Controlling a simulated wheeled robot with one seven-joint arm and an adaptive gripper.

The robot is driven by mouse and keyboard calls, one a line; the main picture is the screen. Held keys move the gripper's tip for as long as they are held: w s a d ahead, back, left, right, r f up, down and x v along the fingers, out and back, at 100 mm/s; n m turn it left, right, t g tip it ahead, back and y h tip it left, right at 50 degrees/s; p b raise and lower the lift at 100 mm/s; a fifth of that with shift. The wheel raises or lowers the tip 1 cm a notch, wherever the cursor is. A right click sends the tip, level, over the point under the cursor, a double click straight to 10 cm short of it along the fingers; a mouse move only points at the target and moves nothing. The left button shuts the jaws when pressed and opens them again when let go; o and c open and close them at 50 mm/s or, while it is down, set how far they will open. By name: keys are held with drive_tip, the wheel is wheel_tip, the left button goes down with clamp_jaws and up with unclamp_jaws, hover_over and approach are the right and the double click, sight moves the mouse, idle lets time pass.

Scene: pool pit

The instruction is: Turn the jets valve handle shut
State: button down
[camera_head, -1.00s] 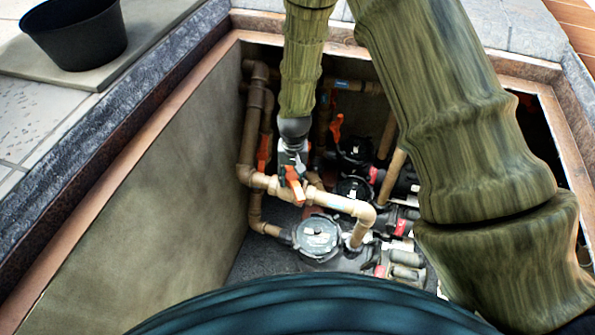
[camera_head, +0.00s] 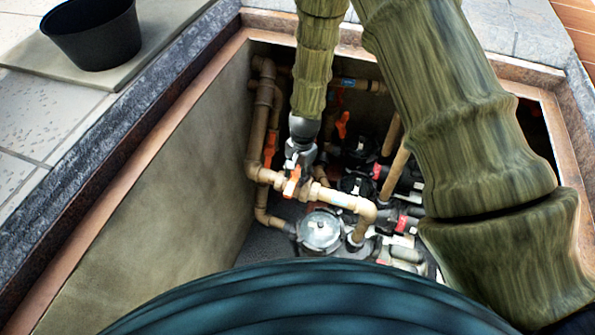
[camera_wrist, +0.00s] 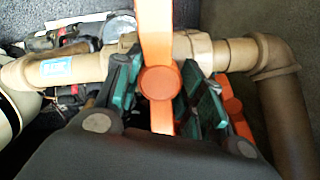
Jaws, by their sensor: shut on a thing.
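An orange valve handle (camera_head: 292,183) sits on a tan pipe (camera_head: 335,196) in the pit. My gripper (camera_head: 301,160) reaches down to it from above. In the wrist view, the orange handle (camera_wrist: 155,40) stands nearly square across the tan pipe (camera_wrist: 85,68), with its round hub between the green finger pads. My gripper (camera_wrist: 160,95) is shut on the handle, one finger on each side. The valve body under the handle is mostly hidden. A blue label on the pipe is too small to read.
Other orange handles stand close by, one at the left (camera_head: 270,148) and one behind (camera_head: 342,124). A round clear-lidded pump (camera_head: 320,230) lies below. The pit's left wall (camera_head: 165,190) is near. A black bucket (camera_head: 95,38) stands outside on the deck.

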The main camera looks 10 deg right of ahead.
idle(0.5)
drive_tip(key=c, duration=0.9)
unclamp_jaws()
drive_tip(key=shift+r, duration=0.15)
drive_tip(key=r, duration=0.7)
drive_tip(key=d+r, duration=0.1)
drive_tip(key=r, duration=0.3)
drive_tip(key=shift+w+r, duration=0.15)
drive_tip(key=shift+r, duration=0.2)
drive_tip(key=s+d+f+n+h, duration=0.1)
drive_tip(key=s+d+f, duration=0.1)
drive_tip(key=s+f, duration=0.25)
drive_tip(key=s+d+f+n, duration=0.1)
drive_tip(key=s+d+f, duration=0.2)
drive_tip(key=s+f, duration=0.15)
drive_tip(key=s+d+f+n, duration=0.1)
drive_tip(key=s+f+n, duration=0.1)
drive_tip(key=s, duration=0.6)
drive_tip(key=s+d+f+n, duration=0.1)
drive_tip(key=s+f+n, duration=0.2)
drive_tip(key=s+f, duration=0.2)
drive_tip(key=s+d+f+n, duration=0.1)
drive_tip(key=s+f+n, duration=0.2)
drive_tip(key=s, duration=0.8)
drive_tip(key=shift+s+f, duration=0.15)
drive_tip(key=shift+f, duration=0.2)
